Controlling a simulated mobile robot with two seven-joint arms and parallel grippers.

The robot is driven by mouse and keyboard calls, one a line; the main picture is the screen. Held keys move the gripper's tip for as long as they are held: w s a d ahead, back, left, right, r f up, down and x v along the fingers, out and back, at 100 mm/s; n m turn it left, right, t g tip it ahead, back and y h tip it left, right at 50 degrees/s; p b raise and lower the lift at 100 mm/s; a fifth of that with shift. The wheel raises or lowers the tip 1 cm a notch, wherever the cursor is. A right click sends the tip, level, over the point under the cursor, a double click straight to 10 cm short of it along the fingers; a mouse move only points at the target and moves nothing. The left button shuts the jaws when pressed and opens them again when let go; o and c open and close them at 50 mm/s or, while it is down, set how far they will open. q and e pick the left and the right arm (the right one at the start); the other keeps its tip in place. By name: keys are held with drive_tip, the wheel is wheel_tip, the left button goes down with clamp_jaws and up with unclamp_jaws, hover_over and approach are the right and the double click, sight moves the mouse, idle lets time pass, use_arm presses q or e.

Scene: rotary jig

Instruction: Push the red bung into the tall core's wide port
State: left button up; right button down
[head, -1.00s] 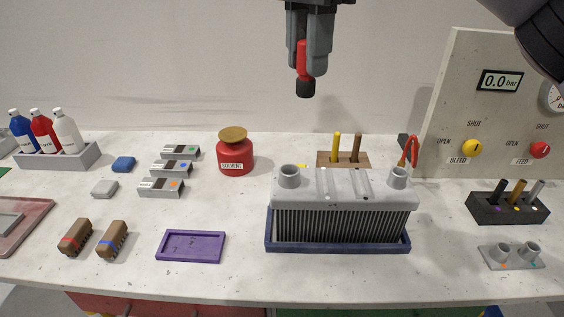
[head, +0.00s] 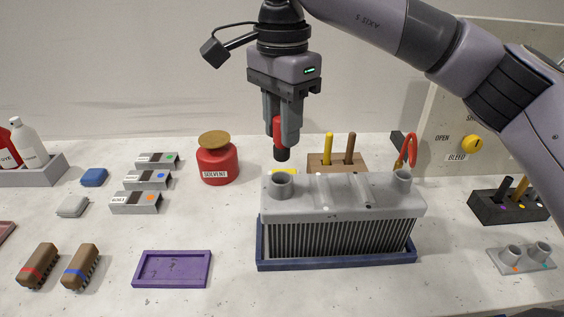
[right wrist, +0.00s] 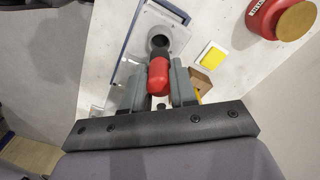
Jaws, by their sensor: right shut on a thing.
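The tall core (head: 340,230) is a grey finned block in a dark blue tray (head: 340,264). Its wide port (head: 281,184) is an upright grey tube on the left of the top. A narrower port (head: 402,181) is on the right. My right gripper (head: 282,140) is shut on the red bung (head: 278,131), whose black end points down. In the head view the black end is just above the wide port, apart from it. In the right wrist view the red bung (right wrist: 158,78) points towards the port mouth (right wrist: 160,42), its black end partly overlapping the opening. My left gripper is not in view.
A red solvent jar (head: 218,163) stands behind left of the core. A wooden block (head: 335,160) with two rods and a red loop (head: 411,149) are behind it. A purple tray (head: 172,270) lies front left. A small two-tube plate (head: 520,259) lies on the right.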

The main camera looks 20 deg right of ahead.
sight(282, 159)
drive_tip(key=shift+f, duration=3.15)
drive_tip(key=shift+f, duration=0.25)
drive_tip(key=c, duration=0.9)
unclamp_jaws()
drive_tip(key=shift+r, duration=0.1)
drive_tip(key=shift+r, duration=0.15)
wheel_tip(282, 159, up, 12)
